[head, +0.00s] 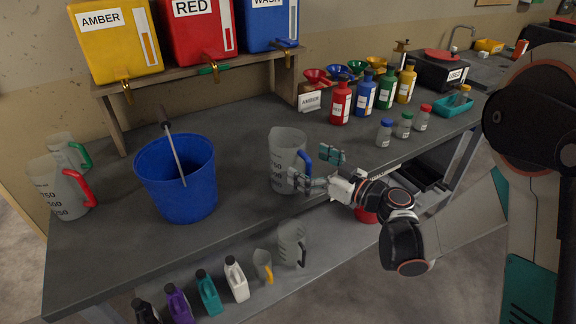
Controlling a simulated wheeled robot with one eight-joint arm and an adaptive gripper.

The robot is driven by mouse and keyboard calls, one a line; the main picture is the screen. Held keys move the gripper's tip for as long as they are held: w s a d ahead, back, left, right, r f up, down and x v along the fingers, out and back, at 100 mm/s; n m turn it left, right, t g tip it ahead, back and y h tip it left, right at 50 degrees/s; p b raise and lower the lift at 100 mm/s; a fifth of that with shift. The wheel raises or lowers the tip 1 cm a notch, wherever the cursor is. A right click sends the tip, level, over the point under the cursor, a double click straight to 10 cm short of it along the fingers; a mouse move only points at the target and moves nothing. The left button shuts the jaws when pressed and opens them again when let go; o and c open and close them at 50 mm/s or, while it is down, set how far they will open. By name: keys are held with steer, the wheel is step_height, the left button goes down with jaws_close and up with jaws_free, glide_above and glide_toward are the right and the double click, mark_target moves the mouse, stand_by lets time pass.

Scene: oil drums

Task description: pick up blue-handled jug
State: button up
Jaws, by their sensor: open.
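The blue-handled jug (284,150) is a tall translucent measuring jug standing upright on the dark grey workbench, right of the blue bucket. Its blue handle (304,160) faces right. My gripper (312,172) comes in from the right at the handle side of the jug. Its fingers are open, one in front of the jug's lower right side and one behind and above near the handle. Whether a finger touches the jug or handle I cannot tell.
The blue bucket (178,178) with a stick stands left of the jug. Red-handled (58,190) and green-handled (64,150) jugs stand at far left. Several coloured bottles (340,101) and small jars stand behind right. The bench (240,122) is clear behind the jug.

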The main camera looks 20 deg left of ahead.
steer(key=shift+x, duration=1.25)
jaws_close()
